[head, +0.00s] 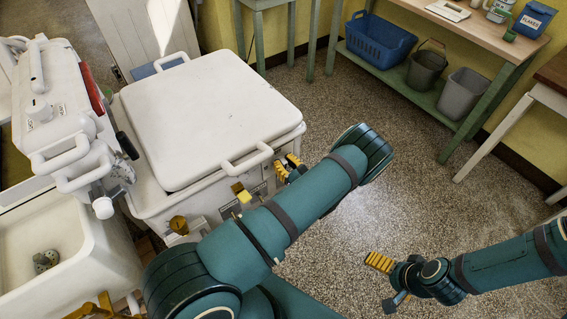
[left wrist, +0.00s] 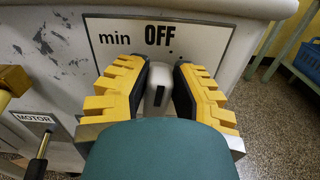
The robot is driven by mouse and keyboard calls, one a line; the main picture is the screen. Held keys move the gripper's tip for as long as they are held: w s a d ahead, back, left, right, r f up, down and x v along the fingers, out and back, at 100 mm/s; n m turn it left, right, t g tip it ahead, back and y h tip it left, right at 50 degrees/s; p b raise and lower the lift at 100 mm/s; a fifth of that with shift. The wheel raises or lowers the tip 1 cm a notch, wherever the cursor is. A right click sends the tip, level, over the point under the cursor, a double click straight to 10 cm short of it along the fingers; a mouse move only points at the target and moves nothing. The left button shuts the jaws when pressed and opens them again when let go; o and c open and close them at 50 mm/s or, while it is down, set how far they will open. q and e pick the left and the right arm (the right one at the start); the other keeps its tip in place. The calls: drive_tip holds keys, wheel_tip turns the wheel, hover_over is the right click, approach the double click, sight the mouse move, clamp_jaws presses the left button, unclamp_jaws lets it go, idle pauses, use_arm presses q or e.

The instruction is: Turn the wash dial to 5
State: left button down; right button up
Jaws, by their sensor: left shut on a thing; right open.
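The white wringer washer (head: 215,105) stands at the left in the head view with its lid down. In the left wrist view its dial plate (left wrist: 110,38) reads "min" and "OFF"; the numbers are hidden behind my gripper. The wash dial (left wrist: 157,88) is a small light knob with a dark mark, below the word OFF. My left gripper (left wrist: 157,92) is shut on the dial, one yellow-backed finger on each side. It also shows at the washer's front in the head view (head: 289,168). My right gripper (head: 388,282) is open and empty over the floor, away from the washer.
A brass-topped lever (left wrist: 38,155) stands by the MOTOR label, left of my left gripper. The wringer head (head: 70,115) and a white sink (head: 60,235) are at the left. A bench (head: 440,105) with a blue basket (head: 378,40) stands behind. The middle floor is clear.

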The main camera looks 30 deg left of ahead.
use_arm(q)
drive_tip(key=m, duration=0.2)
drive_tip(key=m+b, duration=0.1)
drive_tip(key=m, duration=0.1)
drive_tip(key=shift+w+d+f, duration=0.1)
drive_tip(key=shift+w+f, duration=0.05)
drive_tip(key=shift+w, duration=0.25)
drive_tip(key=m, duration=0.2)
drive_tip(key=m+b, duration=0.1)
drive_tip(key=shift+w+d+f+m, duration=0.1)
drive_tip(key=shift+w+f+m, duration=0.15)
drive_tip(key=shift+m, duration=0.15)
drive_tip(key=shift+w+d+f+m+b, duration=0.1)
drive_tip(key=shift+f+m+b, duration=0.2)
drive_tip(key=shift+m, duration=1.15)
drive_tip(key=shift+w+a+f+m+b, duration=0.15)
drive_tip(key=shift+m+b, duration=0.1)
drive_tip(key=shift+m, duration=1.25)
drive_tip(key=shift+w+d+f+m+b, duration=0.15)
drive_tip(key=shift+f+m+b, duration=0.15)
drive_tip(key=shift+m, duration=1.15)
drive_tip(key=shift+s, duration=0.1)
drive_tip(key=c, duration=0.8)
unclamp_jaws()
